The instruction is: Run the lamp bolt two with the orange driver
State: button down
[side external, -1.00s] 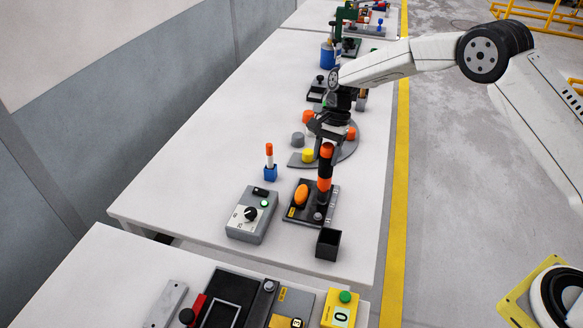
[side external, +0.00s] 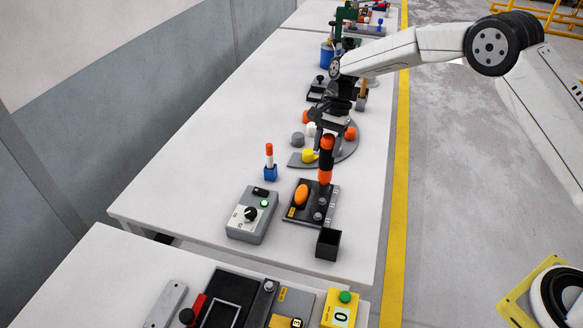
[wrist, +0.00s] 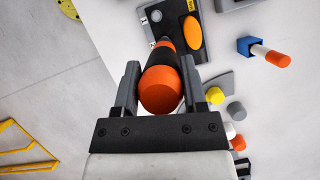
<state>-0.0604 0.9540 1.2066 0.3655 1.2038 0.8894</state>
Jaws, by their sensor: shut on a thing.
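The orange driver (side external: 326,172), with black bands, is upright in my gripper (side external: 328,134). The wrist view shows its round orange end (wrist: 160,90) between the two fingers. Below it is the dark lamp plate (side external: 298,214) with an orange oval lamp (side external: 302,194). A bolt head (side external: 318,216) shows at the plate's near right, and another (side external: 322,202) sits just behind it, under the driver. The driver's lower end is over the plate near the rear bolt, seemingly a little above it. The driver hides its own tip in the wrist view.
A grey control box with a dial (side external: 251,215) stands left of the plate. A black open bin (side external: 328,244) is at its near right. A blue holder with an orange-and-white stick (side external: 270,172) stands behind left. A grey curved tray (side external: 345,148) with coloured knobs lies behind.

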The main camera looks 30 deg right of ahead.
aim_at(327, 139)
jog(key=shift+r, duration=1.55)
